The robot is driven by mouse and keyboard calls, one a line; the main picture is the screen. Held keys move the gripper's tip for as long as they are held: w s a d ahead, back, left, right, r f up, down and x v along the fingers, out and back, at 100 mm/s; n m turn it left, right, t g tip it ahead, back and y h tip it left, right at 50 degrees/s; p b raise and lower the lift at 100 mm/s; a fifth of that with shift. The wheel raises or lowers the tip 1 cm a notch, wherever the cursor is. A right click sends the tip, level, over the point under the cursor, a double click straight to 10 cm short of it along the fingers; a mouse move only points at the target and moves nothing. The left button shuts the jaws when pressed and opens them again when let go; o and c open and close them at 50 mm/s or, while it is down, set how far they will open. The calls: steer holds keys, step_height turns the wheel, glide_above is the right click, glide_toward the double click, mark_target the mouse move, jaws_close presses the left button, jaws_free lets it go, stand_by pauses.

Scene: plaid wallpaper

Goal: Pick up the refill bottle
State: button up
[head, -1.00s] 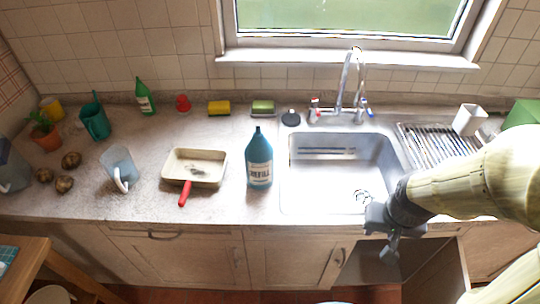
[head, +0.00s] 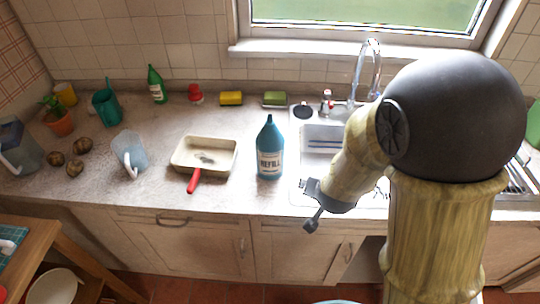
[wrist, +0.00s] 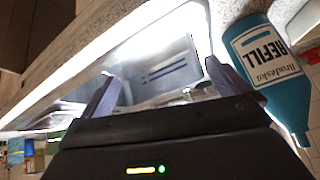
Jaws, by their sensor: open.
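The refill bottle (head: 270,150) is blue with a white label and a narrow pointed top. It stands upright on the counter just left of the sink. In the wrist view the bottle (wrist: 262,58) appears tipped over by the camera's roll, to the right of the fingers. My gripper (head: 311,205) is in front of the sink's left edge, right of the bottle and apart from it. In the wrist view my gripper (wrist: 165,88) has its two fingers spread wide, with nothing between them but a view of the sink.
A clear jug (head: 130,150) stands further left. The sink (head: 318,133) is partly hidden by my arm. A yellow sponge (head: 231,98) and a green one (head: 274,98) lie behind.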

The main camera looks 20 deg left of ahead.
mark_target(267, 157)
steer(key=a+t, duration=0.1)
steer(key=a, duration=0.2)
steer(key=a+f+t+b, duration=0.1)
steer(key=a+t, duration=0.1)
steer(key=a, duration=0.1)
steer(key=a+f+t, duration=0.1)
steer(key=a, duration=0.2)
steer(key=shift+a+f+t+h, duration=0.2)
steer(key=shift+a+t+h, duration=0.1)
steer(key=shift+a+t, duration=0.1)
steer(key=s+a+r+n+t+b, duration=0.1)
steer(key=s+a+r+t, duration=0.2)
steer(key=s+a+t, duration=0.2)
steer(key=shift+s+a+r+n+t+y, duration=0.3)
steer(key=shift+a+t+y, duration=0.15)
steer(key=shift+a, duration=0.5)
steer(key=shift+f, duration=0.1)
steer(key=w, duration=0.4)
steer(key=w+p, duration=0.1)
steer(key=w, duration=0.3)
steer(key=w+a+p, duration=0.1)
steer(key=w, duration=0.3)
steer(key=shift+w, duration=0.1)
steer(key=w+p, duration=0.2)
steer(key=w, duration=0.3)
steer(key=shift+a, duration=0.15)
